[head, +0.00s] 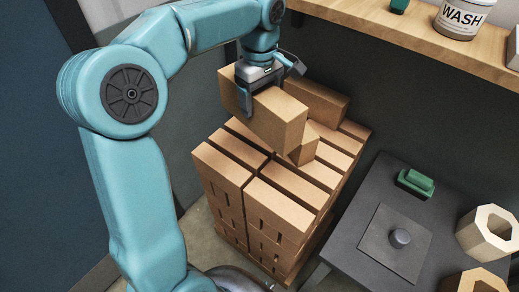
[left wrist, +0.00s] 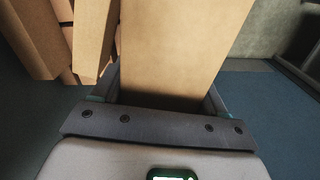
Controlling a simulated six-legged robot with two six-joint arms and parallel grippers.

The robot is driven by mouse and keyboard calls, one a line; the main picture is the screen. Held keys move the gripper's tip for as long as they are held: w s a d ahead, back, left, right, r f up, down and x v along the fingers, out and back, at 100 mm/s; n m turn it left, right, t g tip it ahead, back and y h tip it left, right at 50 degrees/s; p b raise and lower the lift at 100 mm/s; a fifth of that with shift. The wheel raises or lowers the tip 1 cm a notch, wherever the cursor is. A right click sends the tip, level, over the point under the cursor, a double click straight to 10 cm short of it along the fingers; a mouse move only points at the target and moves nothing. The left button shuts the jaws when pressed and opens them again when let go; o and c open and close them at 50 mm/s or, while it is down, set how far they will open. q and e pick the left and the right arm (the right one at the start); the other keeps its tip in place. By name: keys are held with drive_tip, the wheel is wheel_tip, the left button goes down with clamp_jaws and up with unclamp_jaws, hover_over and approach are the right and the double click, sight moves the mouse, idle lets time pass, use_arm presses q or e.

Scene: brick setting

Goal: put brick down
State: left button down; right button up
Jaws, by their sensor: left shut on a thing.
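My left gripper (head: 259,87) is shut on a tan brick (head: 275,121) and holds it over the back left part of a brick stack (head: 232,188). The held brick also fills the middle of the left wrist view (left wrist: 180,45), between the fingers. The stack has several layers of bricks with gaps between them. Behind the held brick, another brick (head: 316,100) lies on top of the stack. Part of a further brick (head: 302,146) shows beside the held one, partly hidden by it. I cannot tell whether the held brick touches the bricks below. My right gripper is not in view.
A dark table (head: 349,233) stands right of the stack, with a green object (head: 415,183), a plate with a round knob (head: 400,238) and hollow blocks (head: 488,232). A wooden shelf (head: 400,27) with a WASH tub (head: 461,18) runs along the wall above.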

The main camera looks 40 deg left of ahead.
use_arm(q)
drive_tip(key=shift+n, duration=0.9)
wheel_tip(320, 180, down, 20)
drive_tip(key=shift+r+b, duration=0.1)
drive_tip(key=shift+b, duration=0.35)
drive_tip(key=shift+c, duration=0.2)
unclamp_jaws()
drive_tip(key=shift+f, duration=0.2)
wheel_tip(320, 180, up, 12)
drive_tip(key=shift+r, duration=0.2)
